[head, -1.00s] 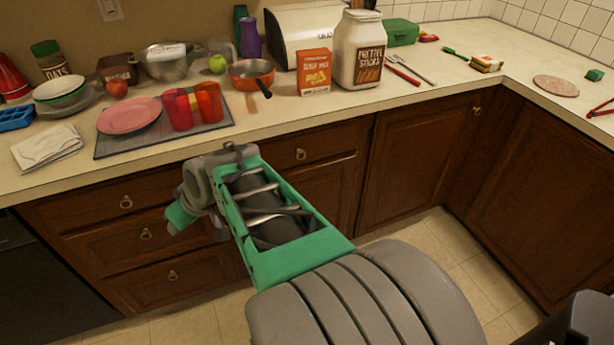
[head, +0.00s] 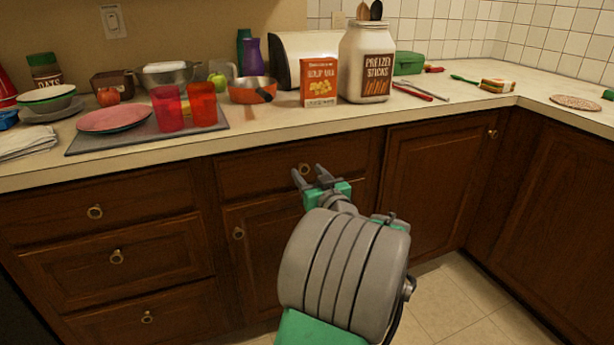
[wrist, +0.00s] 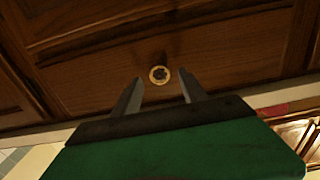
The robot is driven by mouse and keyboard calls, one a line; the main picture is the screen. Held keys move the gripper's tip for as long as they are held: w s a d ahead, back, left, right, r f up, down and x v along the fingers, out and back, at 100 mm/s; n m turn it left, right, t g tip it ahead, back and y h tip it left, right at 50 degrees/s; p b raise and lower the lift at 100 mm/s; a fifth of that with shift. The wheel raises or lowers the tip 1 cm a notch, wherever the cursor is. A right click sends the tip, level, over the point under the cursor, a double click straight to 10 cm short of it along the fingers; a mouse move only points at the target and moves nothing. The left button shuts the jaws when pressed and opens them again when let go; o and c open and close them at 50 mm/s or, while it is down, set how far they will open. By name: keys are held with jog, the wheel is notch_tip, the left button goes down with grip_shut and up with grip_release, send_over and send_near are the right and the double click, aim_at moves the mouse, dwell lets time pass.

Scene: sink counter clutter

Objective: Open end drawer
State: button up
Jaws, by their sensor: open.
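A wooden drawer (head: 250,175) sits under the countertop, above a cabinet door, and is shut. Its round brass knob (wrist: 159,75) shows in the wrist view, between and just ahead of my fingertips. In the head view the knob is partly hidden by my gripper (head: 309,171). My gripper is open and empty, its two fingers pointing at the drawer front. I cannot tell whether the fingers reach around the knob.
A cabinet door (head: 430,190) stands shut at right. The tiled floor (head: 455,290) is clear.

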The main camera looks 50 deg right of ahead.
jog(key=shift+w+d, duration=0.25)
jog(key=shift+w, duration=0.25)
grip_shut()
dwell(1.1)
